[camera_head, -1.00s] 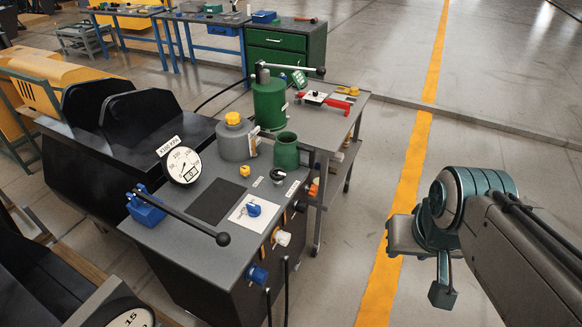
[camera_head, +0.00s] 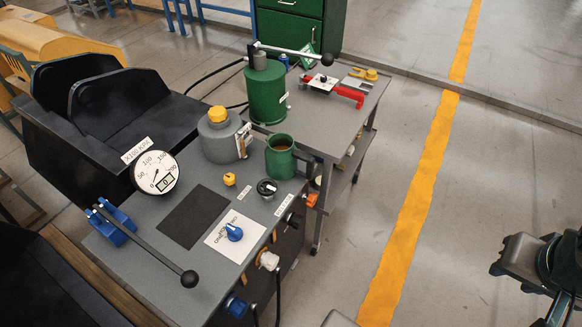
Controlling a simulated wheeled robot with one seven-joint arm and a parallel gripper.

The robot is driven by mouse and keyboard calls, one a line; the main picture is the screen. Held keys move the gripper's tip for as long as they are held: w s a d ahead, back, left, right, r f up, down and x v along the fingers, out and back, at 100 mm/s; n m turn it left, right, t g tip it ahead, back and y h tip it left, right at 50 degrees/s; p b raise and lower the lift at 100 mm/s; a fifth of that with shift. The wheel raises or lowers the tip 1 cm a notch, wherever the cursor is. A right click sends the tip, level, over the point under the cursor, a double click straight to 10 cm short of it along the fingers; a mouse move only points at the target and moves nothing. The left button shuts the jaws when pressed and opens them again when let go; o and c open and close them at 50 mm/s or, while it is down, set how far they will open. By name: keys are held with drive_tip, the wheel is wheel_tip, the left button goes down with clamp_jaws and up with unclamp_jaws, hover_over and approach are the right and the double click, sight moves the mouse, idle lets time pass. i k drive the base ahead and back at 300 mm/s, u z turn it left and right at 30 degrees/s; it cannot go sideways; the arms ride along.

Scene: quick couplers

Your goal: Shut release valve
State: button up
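A blue knob (camera_head: 234,232) sits on a white plate with printed lettering, on the grey bench top. The lettering is too small to read fully, and I cannot tell for sure that this knob is the release valve. A yellow knob (camera_head: 230,179) and a black round knob (camera_head: 267,187) sit behind it on the same top. A dial gauge (camera_head: 157,173) stands at the left. My gripper (camera_head: 550,305) is at the lower right edge, partly cut off, well away from the bench. Its opening cannot be made out.
A black-knobbed lever (camera_head: 150,247) rises from a blue base and slants across the bench's left front. A grey canister (camera_head: 221,140), a green cup (camera_head: 280,160) and a green pump cylinder (camera_head: 266,95) stand behind. Hoses hang at the front.

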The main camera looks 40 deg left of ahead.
sight(269, 190)
drive_tip(key=u, duration=0.2)
drive_tip(key=i, duration=0.6)
drive_tip(key=u, duration=0.95)
drive_tip(key=i, duration=0.35)
drive_tip(key=u, duration=0.35)
